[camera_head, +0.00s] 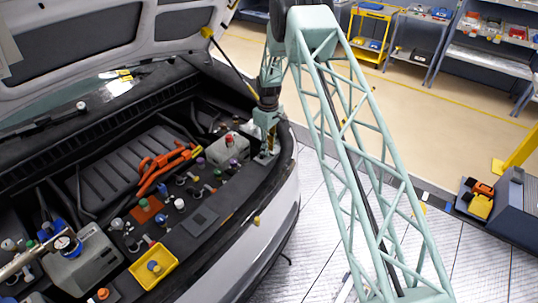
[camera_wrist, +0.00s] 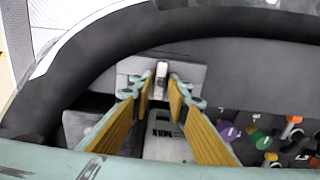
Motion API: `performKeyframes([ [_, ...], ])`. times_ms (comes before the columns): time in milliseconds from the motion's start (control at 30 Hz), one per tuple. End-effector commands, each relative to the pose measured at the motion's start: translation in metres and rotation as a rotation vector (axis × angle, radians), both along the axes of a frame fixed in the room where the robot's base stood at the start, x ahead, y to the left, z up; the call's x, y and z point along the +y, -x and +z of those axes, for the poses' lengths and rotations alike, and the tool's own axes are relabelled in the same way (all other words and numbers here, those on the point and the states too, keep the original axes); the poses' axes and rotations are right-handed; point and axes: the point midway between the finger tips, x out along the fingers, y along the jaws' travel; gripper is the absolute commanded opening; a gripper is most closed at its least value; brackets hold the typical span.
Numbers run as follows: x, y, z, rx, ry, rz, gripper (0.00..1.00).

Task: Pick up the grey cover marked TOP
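A grey plate (camera_wrist: 190,72) with a small upright pale tab (camera_wrist: 161,74) lies ahead of my fingertips in the wrist view. It looks like the grey cover, but I cannot read TOP on it. In the head view a grey piece (camera_head: 264,157) shows right under my gripper (camera_head: 268,122) at the right edge of the engine bay. My gripper in the wrist view (camera_wrist: 160,88) points at the tab, with its yellow-padded fingers apart on either side. A gap shows beside the tab, and nothing is held. I cannot tell the tab's depth between the fingers.
A grey box with a red cap (camera_head: 230,140) stands close left of my gripper. Coloured caps (camera_wrist: 228,132) lie right in the wrist view. The black bay rim (camera_head: 283,160) curves close by. The raised hood (camera_head: 110,30) and its prop (camera_head: 228,62) are near my arm.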

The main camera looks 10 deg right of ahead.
Motion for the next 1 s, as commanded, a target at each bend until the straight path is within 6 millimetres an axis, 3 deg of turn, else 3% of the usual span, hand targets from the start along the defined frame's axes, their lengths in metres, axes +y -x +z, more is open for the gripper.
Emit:
performKeyframes([
  [567,0.0,0.0001,-0.0016,0.0,0.0,0.0,0.16],
  [767,0.0,0.0001,-0.0015,0.0,0.0,0.0,0.0],
  [1000,0.0,0.0001,-0.0015,0.0,0.0,0.0,0.0],
])
